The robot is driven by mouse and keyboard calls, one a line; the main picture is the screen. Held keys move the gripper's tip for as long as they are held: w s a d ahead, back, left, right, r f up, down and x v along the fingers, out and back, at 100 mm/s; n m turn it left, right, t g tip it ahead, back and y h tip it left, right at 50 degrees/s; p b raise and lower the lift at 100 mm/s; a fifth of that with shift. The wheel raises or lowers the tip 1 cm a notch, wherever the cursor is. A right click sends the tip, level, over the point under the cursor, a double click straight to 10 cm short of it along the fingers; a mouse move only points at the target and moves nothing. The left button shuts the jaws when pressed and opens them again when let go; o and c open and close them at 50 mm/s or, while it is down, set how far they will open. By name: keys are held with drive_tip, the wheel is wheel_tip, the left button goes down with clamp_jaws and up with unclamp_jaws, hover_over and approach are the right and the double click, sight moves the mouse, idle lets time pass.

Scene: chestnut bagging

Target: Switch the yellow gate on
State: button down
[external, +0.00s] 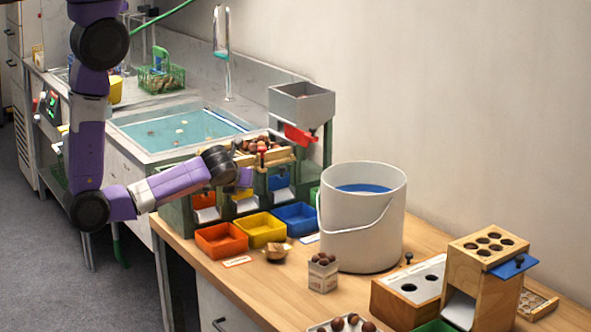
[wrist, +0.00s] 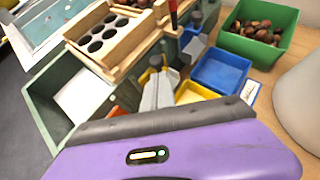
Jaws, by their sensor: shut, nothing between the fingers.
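The yellow gate (external: 240,193) is in the middle of the green sorting stand, above a white chute, between the orange and blue gates. My gripper (external: 244,177) is directly in front of it and hides its upper part. In the wrist view my gripper (wrist: 160,76) shows as grey, closed fingers beyond the purple housing. A small yellow piece (wrist: 155,61) of the gate shows just past the fingertips. The fingers hold nothing. I cannot tell whether they touch the gate.
Orange (external: 221,240), yellow (external: 262,229) and blue (external: 295,217) trays stand below the gates. A white bucket (external: 360,230) is to the right. A wooden sorting board (wrist: 108,42) with holes is above the gates. A green bin (wrist: 285,50) holds chestnuts.

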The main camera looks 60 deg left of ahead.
wheel_tip(320, 180, up, 4)
drive_tip(key=p, duration=0.5)
drive_tip(key=shift+f, duration=0.1)
idle(0.4)
drive_tip(key=s+d+r, duration=0.3)
drive_tip(key=s+d, duration=0.5)
idle(0.7)
